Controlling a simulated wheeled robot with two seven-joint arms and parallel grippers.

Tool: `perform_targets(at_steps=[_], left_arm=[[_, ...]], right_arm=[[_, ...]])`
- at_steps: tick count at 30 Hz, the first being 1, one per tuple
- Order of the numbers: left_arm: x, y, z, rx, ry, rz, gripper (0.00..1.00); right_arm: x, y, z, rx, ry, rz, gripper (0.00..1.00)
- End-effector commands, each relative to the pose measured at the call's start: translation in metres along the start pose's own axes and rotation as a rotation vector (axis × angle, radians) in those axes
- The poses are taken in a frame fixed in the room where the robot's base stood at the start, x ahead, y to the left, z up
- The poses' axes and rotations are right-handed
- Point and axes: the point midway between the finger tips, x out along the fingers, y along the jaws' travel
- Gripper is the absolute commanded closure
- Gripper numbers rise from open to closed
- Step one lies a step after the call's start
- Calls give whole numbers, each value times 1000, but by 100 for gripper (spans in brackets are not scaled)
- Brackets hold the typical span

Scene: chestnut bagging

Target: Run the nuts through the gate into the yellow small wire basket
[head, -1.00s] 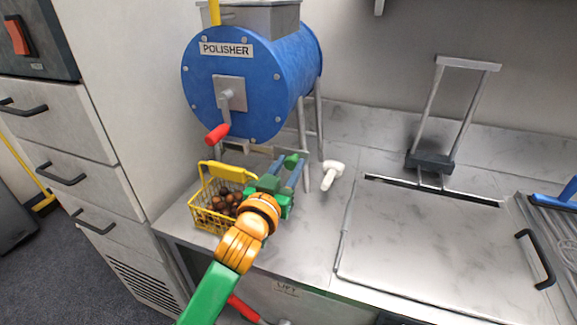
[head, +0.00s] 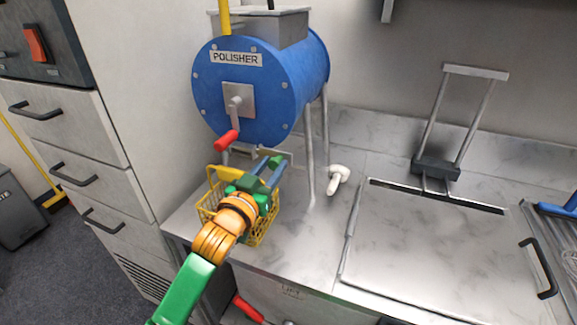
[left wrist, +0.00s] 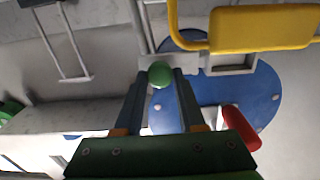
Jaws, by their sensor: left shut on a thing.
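The blue polisher drum (head: 262,93) stands on legs on the counter. The yellow small wire basket (head: 209,208) stands below its front; my left arm covers much of it, and the nuts inside are hidden now. My left gripper (head: 268,171) is over the basket's right side. In the left wrist view its fingers are shut on a green ball knob (left wrist: 160,76) in front of the grey gate fitting (left wrist: 190,63) under the drum. The basket's yellow handle (left wrist: 262,27) shows close by there. I cannot tell how far the gate stands open. My right gripper is not in view.
The red crank handle (head: 227,140) hangs at the drum's front, near my left gripper. A white T-shaped piece (head: 338,180) lies right of the drum legs. A flat metal lid (head: 430,245) covers the counter's right. Drawers (head: 65,130) stand at the left.

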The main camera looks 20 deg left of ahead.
Motion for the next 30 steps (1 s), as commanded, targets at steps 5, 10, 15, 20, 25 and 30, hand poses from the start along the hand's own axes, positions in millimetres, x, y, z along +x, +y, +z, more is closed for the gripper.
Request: perform_targets(at_steps=[5,10,15,20,25,30], left_arm=[[0,-6,0,-1,0,-3,100],[0,-6,0,-1,1,-3,100],[0,-6,0,-1,2,-2,32],[0,-5,0,-2,2,-1,32],[-9,-5,2,-2,2,0,32],[-39,-6,3,-2,0,-1,32]], right_arm=[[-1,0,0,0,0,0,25],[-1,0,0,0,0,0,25],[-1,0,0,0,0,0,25],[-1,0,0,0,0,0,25],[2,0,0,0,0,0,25],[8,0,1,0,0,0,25]])
